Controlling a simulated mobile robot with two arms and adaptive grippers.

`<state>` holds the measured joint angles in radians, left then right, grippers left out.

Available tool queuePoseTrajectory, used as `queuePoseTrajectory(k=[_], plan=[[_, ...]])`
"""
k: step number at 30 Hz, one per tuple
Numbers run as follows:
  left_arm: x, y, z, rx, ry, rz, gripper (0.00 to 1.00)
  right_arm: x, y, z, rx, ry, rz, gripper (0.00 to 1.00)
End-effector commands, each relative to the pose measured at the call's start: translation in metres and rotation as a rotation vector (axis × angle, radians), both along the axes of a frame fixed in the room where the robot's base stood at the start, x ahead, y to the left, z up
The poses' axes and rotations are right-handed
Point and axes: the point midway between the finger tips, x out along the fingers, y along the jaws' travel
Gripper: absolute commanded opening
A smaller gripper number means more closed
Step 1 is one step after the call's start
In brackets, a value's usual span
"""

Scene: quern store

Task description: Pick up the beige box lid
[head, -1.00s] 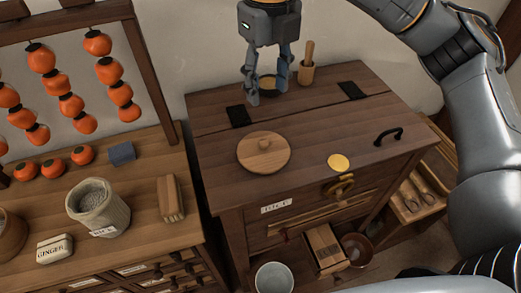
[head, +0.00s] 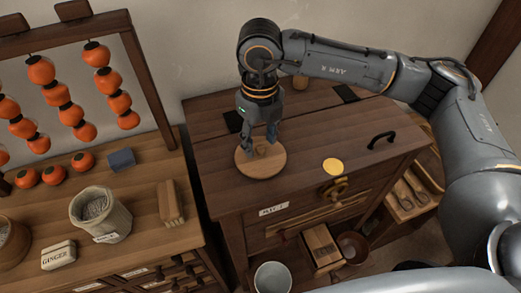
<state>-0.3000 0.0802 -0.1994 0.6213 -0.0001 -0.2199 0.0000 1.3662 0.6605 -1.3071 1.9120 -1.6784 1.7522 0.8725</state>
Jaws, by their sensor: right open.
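The beige box lid (head: 261,165) is a round wooden disc with a small knob, lying flat on the dark wooden chest (head: 310,135) in the head view. My right gripper (head: 259,145) points down over the lid's back part, fingers open around or just behind the knob. The fingers partly cover the lid's back edge, and I cannot tell whether they touch the knob. My left gripper is not in view.
Persimmons hang on a frame behind.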

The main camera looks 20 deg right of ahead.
Motion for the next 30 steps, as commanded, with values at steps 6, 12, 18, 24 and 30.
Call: queuePoseTrajectory(k=[6, 12, 18, 24, 30], plan=[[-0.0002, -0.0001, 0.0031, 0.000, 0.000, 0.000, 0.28, -0.0002, 0.0000, -0.0117, 0.001, 0.000, 0.001, 0.47], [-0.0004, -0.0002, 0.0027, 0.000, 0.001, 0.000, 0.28, -0.0002, 0.0000, -0.0115, 0.000, -0.001, 0.001, 0.33], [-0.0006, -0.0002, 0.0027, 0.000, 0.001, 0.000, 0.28, -0.0001, 0.0001, -0.0113, 0.000, 0.000, 0.000, 0.00], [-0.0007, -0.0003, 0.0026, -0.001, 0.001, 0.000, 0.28, -0.0001, 0.0001, -0.0111, 0.000, -0.001, 0.001, 0.00], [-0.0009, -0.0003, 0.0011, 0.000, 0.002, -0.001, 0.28, 0.0005, 0.0001, -0.0064, 0.000, -0.002, 0.000, 0.00]])
